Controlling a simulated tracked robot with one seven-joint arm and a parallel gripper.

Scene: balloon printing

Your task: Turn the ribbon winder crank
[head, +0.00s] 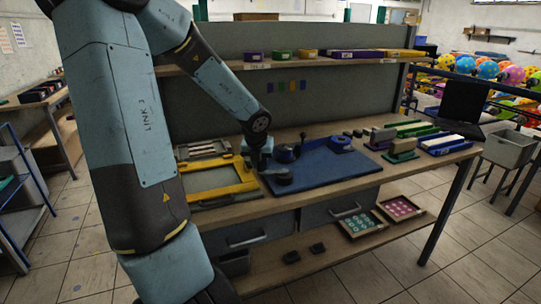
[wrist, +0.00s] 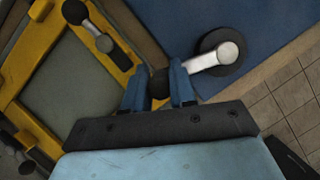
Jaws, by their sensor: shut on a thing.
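The ribbon winder's silver crank arm (wrist: 212,56) runs from a round dark hub (wrist: 235,50) at the near left edge of a blue mat (wrist: 268,28). The crank ends in a dark knob (wrist: 159,84). My gripper (wrist: 160,82) is shut on this knob, with one blue finger on each side of it. In the head view my gripper (head: 262,162) reaches down at the left edge of the mat, and the winder's dark round part (head: 281,178) shows just right of it. The knob cannot be made out there.
A yellow frame (head: 218,190) lies left of the mat. Stamps and trays fill the bench's right side. A shelf (head: 290,62) spans above the bench.

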